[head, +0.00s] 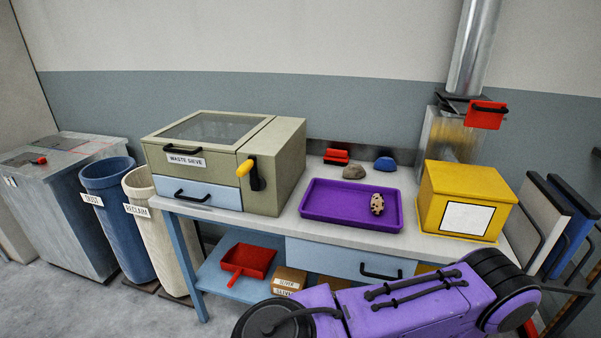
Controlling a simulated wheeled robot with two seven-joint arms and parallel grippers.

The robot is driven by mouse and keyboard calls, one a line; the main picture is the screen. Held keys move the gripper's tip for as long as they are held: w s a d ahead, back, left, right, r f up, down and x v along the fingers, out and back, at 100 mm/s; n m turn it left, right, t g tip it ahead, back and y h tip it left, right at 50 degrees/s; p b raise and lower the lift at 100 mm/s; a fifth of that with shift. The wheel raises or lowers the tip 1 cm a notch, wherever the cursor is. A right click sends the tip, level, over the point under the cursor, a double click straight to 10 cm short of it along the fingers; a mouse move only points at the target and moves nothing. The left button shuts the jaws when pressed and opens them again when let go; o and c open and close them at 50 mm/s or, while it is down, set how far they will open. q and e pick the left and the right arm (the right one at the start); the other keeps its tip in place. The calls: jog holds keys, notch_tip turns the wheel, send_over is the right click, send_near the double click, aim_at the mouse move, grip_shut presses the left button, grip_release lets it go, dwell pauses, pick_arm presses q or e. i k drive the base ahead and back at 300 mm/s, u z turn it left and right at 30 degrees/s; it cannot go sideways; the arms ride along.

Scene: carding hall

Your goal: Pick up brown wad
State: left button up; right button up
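A brown wad (354,172) lies on the pale bench top, behind the back edge of the purple tray (340,216). A blue wad (385,164) lies to its right, close by. A pale wad with dark speckles (377,204) lies inside the purple tray, right of its middle. No gripper fingers show in the head view, so I cannot see either gripper or its state. A purple arm link of mine crosses the bottom of the view, in front of the bench, and hides part of its lower shelf.
The waste sieve box (220,161) with a yellow-handled crank stands left of the tray. A yellow box (462,200) stands to its right. A red brush (336,157) lies behind. Blue (115,215) and cream (160,230) bins stand left; a red dustpan (247,261) sits on the shelf.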

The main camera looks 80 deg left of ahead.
aim_at(378, 203)
jog(key=u, duration=2)
jog(key=k, duration=0.5)
jog(key=u, duration=1.6)
jog(key=i, duration=1.4)
jog(key=z, duration=2.6)
